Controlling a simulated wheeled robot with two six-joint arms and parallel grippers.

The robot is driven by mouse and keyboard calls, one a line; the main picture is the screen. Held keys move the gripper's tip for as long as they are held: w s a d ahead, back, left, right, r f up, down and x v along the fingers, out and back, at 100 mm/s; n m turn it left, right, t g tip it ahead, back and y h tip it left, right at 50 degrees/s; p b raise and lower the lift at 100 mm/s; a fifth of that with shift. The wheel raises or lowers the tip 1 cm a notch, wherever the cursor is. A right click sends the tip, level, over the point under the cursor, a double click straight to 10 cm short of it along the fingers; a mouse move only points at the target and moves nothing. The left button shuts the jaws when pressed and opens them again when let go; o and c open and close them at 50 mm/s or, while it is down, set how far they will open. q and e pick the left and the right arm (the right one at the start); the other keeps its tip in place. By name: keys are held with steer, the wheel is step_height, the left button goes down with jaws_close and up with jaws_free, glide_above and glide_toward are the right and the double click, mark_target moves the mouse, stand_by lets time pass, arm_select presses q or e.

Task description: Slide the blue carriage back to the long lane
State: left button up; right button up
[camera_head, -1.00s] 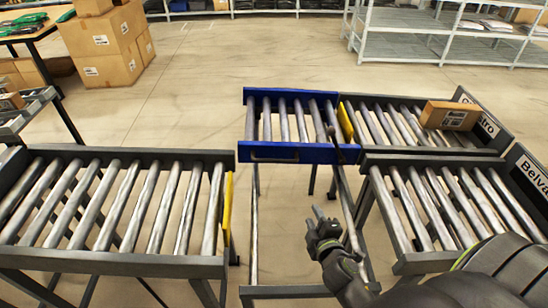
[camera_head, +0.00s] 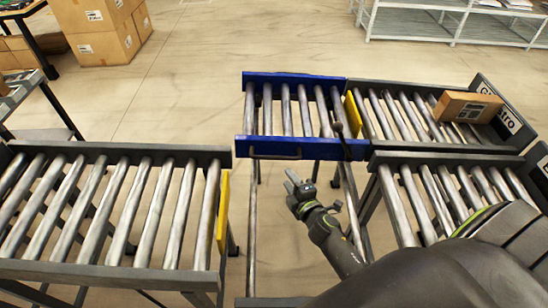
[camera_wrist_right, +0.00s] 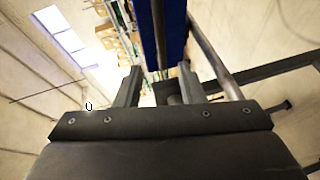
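The blue carriage (camera_head: 321,149) carries several metal rollers and stands at the far end of its floor rails, beside the far right lane (camera_head: 375,122). A dark handle (camera_head: 275,156) runs along its near blue side. My right gripper (camera_head: 293,181) is just short of that side, apart from the handle. In the right wrist view the fingers of this gripper (camera_wrist_right: 160,84) are spread and empty, with a blue beam (camera_wrist_right: 174,35) beyond them. The long roller lane (camera_head: 110,150) at the left lies nearer me than the carriage. My left gripper is out of view.
A cardboard box (camera_head: 466,106) lies on the far right lane. A second right lane (camera_head: 440,158) sits nearer. Yellow stops (camera_head: 223,205) and (camera_head: 353,114) mark lane ends. The rail space beside the left lane's end is empty of rollers.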

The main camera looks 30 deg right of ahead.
mark_target(275, 159)
steer(key=w+b, duration=0.1)
steer(key=w, duration=0.3)
steer(key=w+f+b, duration=0.1)
steer(key=w, duration=0.3)
steer(key=w+f+b, duration=0.1)
steer(key=w, duration=0.3)
steer(key=shift+w+d+f, duration=0.1)
steer(key=shift+d, duration=0.3)
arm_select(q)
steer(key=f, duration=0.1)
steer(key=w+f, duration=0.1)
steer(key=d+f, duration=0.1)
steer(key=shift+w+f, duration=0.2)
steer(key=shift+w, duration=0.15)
arm_select(e)
steer(key=shift+w, duration=0.1)
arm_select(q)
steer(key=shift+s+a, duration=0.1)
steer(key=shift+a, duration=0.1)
arm_select(e)
jaws_close()
